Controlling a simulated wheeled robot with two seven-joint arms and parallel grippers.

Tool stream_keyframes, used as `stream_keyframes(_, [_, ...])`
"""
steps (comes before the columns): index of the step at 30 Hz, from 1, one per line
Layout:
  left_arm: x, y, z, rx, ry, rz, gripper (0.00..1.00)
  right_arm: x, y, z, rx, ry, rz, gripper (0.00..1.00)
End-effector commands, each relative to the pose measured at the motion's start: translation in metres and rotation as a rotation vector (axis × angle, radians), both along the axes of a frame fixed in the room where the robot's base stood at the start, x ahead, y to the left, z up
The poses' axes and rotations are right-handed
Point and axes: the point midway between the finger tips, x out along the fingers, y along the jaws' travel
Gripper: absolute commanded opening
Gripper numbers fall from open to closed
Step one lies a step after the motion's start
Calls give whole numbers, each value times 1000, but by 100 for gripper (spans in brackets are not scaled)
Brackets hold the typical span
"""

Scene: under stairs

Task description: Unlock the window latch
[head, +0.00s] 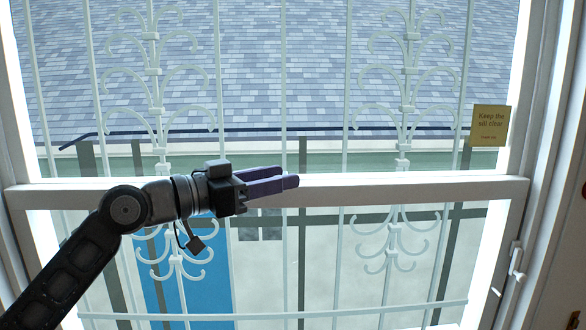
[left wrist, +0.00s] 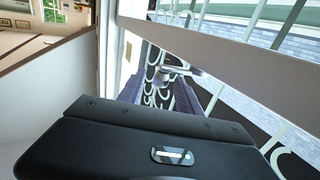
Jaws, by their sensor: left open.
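The window (head: 400,190) fills the head view, with a white frame and a horizontal middle rail. A small white latch handle (head: 516,262) sits on the right side of the frame, low down. My left gripper (head: 290,182) reaches in from the left, with its purple fingers in front of the middle rail, pointing right. It is apart from the latch handle, well to its left and higher in the picture. In the left wrist view the fingers (left wrist: 158,90) stand apart with nothing clearly held between them. My right gripper is not in view.
White ornamental bars (head: 405,100) stand behind the window, with a tiled roof beyond. A yellow note (head: 490,125) reading "Keep the sill clear" is at the upper right. The space in front of the window between my left gripper and the latch handle looks clear.

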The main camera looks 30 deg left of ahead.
Motion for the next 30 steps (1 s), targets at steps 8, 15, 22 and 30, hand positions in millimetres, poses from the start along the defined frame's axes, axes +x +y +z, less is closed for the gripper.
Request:
stream_keyframes(8, [31,-14,2,0,0,-2,41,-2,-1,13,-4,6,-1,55])
stream_keyframes(15, [33,-15,0,0,0,0,41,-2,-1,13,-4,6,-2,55])
stream_keyframes(22, [33,-15,0,0,0,0,28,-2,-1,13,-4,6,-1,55])
stream_keyframes(30, [33,-15,0,0,0,-1,6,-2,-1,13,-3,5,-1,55])
